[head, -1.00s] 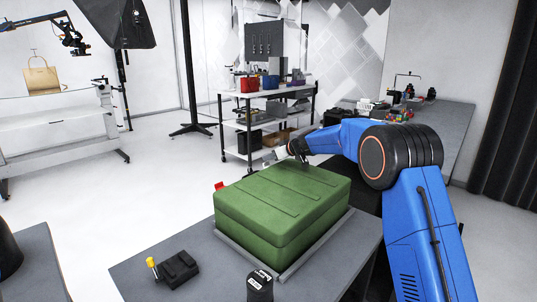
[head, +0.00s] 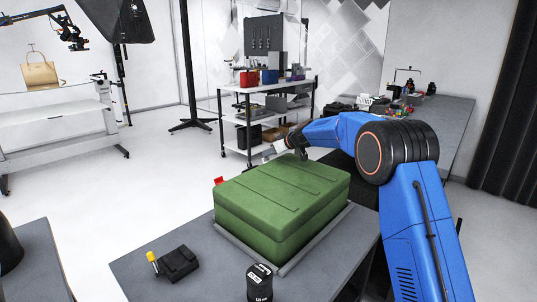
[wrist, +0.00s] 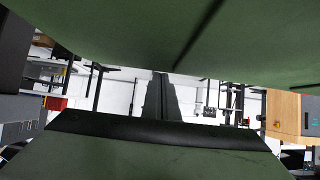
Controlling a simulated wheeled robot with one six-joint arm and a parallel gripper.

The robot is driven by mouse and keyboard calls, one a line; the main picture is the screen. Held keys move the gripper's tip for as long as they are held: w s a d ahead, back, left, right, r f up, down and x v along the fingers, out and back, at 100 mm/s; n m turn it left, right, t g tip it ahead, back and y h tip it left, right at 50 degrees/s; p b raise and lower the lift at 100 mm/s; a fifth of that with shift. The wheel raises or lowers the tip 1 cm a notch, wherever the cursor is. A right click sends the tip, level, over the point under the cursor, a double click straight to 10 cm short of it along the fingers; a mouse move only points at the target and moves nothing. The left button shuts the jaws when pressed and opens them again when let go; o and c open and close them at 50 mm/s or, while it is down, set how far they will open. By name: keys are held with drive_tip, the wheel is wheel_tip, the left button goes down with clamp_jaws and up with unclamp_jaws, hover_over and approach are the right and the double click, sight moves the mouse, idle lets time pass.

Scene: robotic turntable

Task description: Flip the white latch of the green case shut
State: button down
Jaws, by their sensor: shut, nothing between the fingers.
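The green case (head: 283,190) lies closed on the grey table in the head view. A red tab (head: 219,181) sticks out at its left side. My arm reaches over its far right, and my gripper is at or behind its far edge, with the fingertips hidden in the head view. In the wrist view my gripper (wrist: 163,97) appears as dark fingers, shut and empty. Green case surfaces (wrist: 130,28) fill the top and bottom of that view, close to the fingers. I cannot make out the white latch for certain in either view.
A black block with a yellow knob (head: 178,263) and a black cylinder (head: 260,283) stand on the grey table (head: 215,285) in front of the case. A grey rail (head: 310,250) runs along the case's base. A shelf cart (head: 262,118) stands well behind.

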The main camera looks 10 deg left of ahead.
sight(267, 160)
drive_tip(key=shift+w+a+f, duration=0.1)
drive_tip(key=shift+w+a+f+g+h, duration=0.15)
drive_tip(key=shift+f+g+h, duration=0.3)
drive_tip(key=shift+g+h, duration=0.3)
drive_tip(key=shift+w+a+f+g+h, duration=0.15)
drive_tip(key=shift+f+g+h, duration=0.35)
drive_tip(key=shift+h, duration=0.45)
drive_tip(key=shift+s+f+g+h, duration=0.1)
drive_tip(key=shift+f+g+h, duration=0.45)
drive_tip(key=shift+g+h, duration=0.45)
drive_tip(key=shift+f+t, duration=0.25)
drive_tip(key=shift+f, duration=0.15)
drive_tip(key=shift+s+d+f, duration=0.1)
drive_tip(key=shift+f, duration=0.4)
drive_tip(key=shift+s+d+f, duration=0.1)
drive_tip(key=shift+d+f, duration=0.1)
drive_tip(key=shift+f, duration=0.25)
drive_tip(key=shift+r, duration=0.1)
